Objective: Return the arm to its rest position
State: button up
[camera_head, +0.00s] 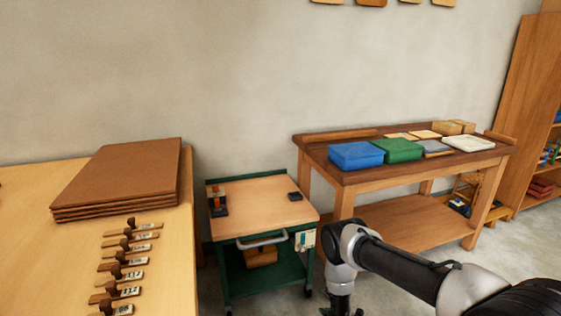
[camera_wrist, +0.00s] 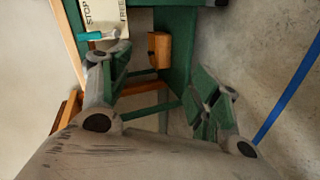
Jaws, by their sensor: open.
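My arm reaches in from the lower right in the head view, bent downward beside the green cart. My gripper (camera_wrist: 160,98) shows in the wrist view with its two green-padded fingers spread wide apart. Nothing is between the fingers, so it is open and empty. In the head view the fingers are cut off by the bottom edge. The green cart (camera_head: 262,192) with a wooden top stands just left of my arm. In the wrist view, parts of the cart (camera_wrist: 175,75) lie beyond the fingers.
A wooden table (camera_head: 170,230) at left holds stacked brown boards (camera_head: 125,178) and a row of stamps (camera_head: 122,268). A workbench (camera_head: 400,170) behind my arm bears a blue box (camera_head: 356,155) and a green box (camera_head: 402,150). A shelf (camera_head: 528,110) stands at right. A blue floor line (camera_wrist: 290,88) runs at right.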

jog(key=s+d+f+m+g+h, duration=0.25)
jog(key=s+f+m+g, duration=0.25)
jog(key=s+g, duration=0.35)
jog(key=s+d+r+m+g+h, duration=0.1)
jog(key=s+d+r+m+g, duration=0.15)
jog(key=r, duration=1.05)
jog(key=s+d+r+m+g, duration=0.2)
jog(key=r+m, duration=0.2)
jog(key=r, duration=1)
jog(key=s+d+r+m+g+h, duration=0.1)
jog(key=s+d+r+m+g, duration=0.15)
jog(key=r, duration=1.05)
jog(key=s+d+r+m+t, duration=0.1)
jog(key=s+d+r+t, duration=0.1)
jog(key=s+r, duration=0.4)
jog(key=s+d+r+m+t, duration=0.1)
jog(key=s+r, duration=0.5)
jog(key=r, duration=1)
jog(key=s+d+r+m+t, duration=0.2)
jog(key=s+r, duration=0.4)
jog(key=r, duration=0.5)
jog(key=d+t, duration=0.1)
jog(key=d, duration=0.1)
jog(key=shift+d+r+t, duration=0.3)
jog(key=shift+d+t, duration=0.05)
jog(key=shift+d, duration=0.05)
